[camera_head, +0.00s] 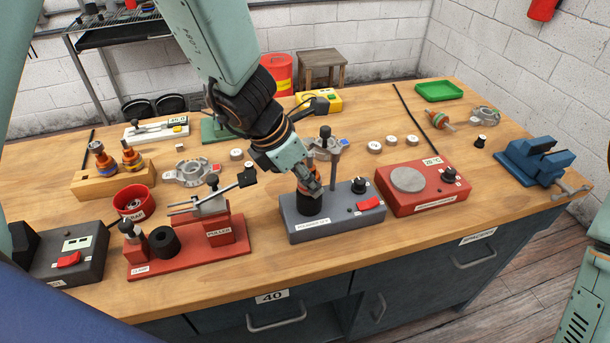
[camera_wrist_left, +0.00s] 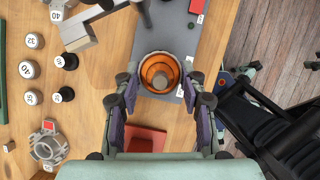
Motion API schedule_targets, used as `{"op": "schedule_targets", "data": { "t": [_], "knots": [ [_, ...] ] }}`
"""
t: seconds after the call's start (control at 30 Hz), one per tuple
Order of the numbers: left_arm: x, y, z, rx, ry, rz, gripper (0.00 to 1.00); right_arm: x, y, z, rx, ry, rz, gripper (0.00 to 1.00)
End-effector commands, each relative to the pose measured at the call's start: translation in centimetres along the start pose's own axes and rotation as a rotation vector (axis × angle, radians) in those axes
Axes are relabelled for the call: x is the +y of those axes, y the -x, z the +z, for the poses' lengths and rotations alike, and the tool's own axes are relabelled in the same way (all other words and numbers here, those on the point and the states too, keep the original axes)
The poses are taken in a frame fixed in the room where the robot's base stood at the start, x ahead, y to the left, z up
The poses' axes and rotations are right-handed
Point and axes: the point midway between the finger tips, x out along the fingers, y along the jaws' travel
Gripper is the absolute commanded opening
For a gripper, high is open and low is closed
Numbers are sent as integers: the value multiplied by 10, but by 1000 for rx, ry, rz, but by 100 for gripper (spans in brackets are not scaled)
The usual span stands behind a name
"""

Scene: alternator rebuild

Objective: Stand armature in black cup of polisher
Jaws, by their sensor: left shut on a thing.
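The grey polisher (camera_head: 335,222) stands near the front middle of the bench. Its black cup (camera_head: 312,203) shows just below my left gripper (camera_head: 311,184), which points down over it. In the left wrist view, the armature (camera_wrist_left: 157,68) is seen end-on, with a copper body, a pale rim and a grey shaft toward the camera. The fingers of my left gripper (camera_wrist_left: 160,95) are on either side of it, shut on it. The armature is over the polisher (camera_wrist_left: 150,35). Its lower end is hidden, so I cannot tell how deep it sits in the cup.
A red puller (camera_head: 190,255) stands left of the polisher and a red hot plate (camera_head: 423,200) right of it. A thin post (camera_head: 335,160) rises behind the cup. A wooden block (camera_head: 115,182) holds other armatures. A blue vise (camera_head: 530,165) is at the right edge.

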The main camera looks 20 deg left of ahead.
Motion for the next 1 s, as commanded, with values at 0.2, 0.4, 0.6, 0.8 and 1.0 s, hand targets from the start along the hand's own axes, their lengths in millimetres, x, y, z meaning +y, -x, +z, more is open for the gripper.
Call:
{"op": "schedule_targets", "data": {
  "t": [0.2,0.4,0.6,0.8,1.0],
  "knots": [
    [0,1,1,-2,0,1,0,0,0,0,0,0,0,36],
    [0,0,1,-2,0,1,0,0,0,0,0,0,0,36],
    [0,-2,0,-2,0,1,0,0,-2,0,0,0,0,36],
    [0,-2,0,-2,0,1,44,0,-3,0,0,0,0,36],
    [0,-2,-1,-1,0,1,61,0,-3,0,0,0,0,36]
  ]
}}
